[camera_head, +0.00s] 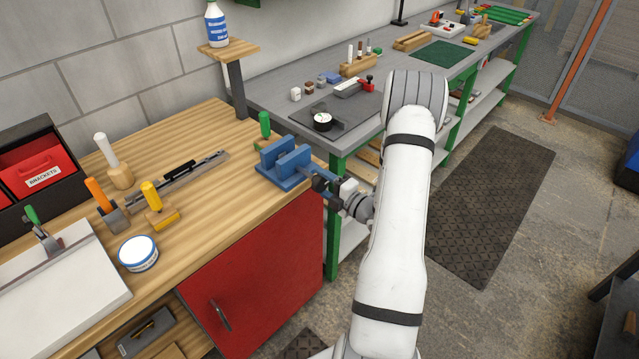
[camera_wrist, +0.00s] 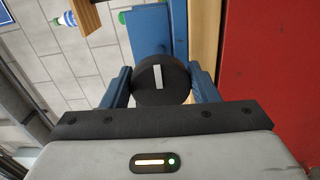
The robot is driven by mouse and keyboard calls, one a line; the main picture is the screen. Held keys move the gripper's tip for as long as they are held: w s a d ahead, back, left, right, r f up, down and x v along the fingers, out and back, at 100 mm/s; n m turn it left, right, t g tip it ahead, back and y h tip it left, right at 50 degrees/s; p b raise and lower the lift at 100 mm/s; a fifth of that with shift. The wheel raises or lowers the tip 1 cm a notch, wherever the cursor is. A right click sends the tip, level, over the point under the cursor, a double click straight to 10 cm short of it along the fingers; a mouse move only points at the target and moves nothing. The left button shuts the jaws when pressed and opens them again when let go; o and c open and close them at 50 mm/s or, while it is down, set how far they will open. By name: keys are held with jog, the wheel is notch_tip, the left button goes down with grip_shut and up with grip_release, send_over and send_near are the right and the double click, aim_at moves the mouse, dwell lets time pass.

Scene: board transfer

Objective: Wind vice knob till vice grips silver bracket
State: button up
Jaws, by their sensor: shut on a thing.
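The blue vice (camera_head: 285,165) is fixed at the right end of the wooden bench, and part of its blue body (camera_wrist: 150,32) shows at the top of the wrist view. Its round black knob (camera_wrist: 155,88) has a white mark that stands nearly upright in the wrist view. My gripper (camera_wrist: 160,78) is shut on the knob, with one blue finger on each side of it. In the head view my gripper (camera_head: 326,186) reaches the vice from the right, over the bench's end. I cannot make out a silver bracket between the jaws in either view.
A green-handled tool (camera_head: 264,125) stands just behind the vice. A red cabinet door (camera_head: 255,245) lies below the bench top. A grey rail (camera_head: 185,180), mallets and a white tin (camera_head: 138,253) lie left of the vice. The bench between rail and vice is clear.

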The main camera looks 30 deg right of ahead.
jog(key=shift+a+f, duration=0.1)
jog(key=shift+f, duration=0.1)
jog(key=o, duration=0.9)
jog(key=shift+r, duration=0.1)
jog(key=shift+o, duration=0.2)
jog(key=b+v, duration=0.1)
jog(key=v, duration=0.7)
jog(key=shift+b, duration=0.3)
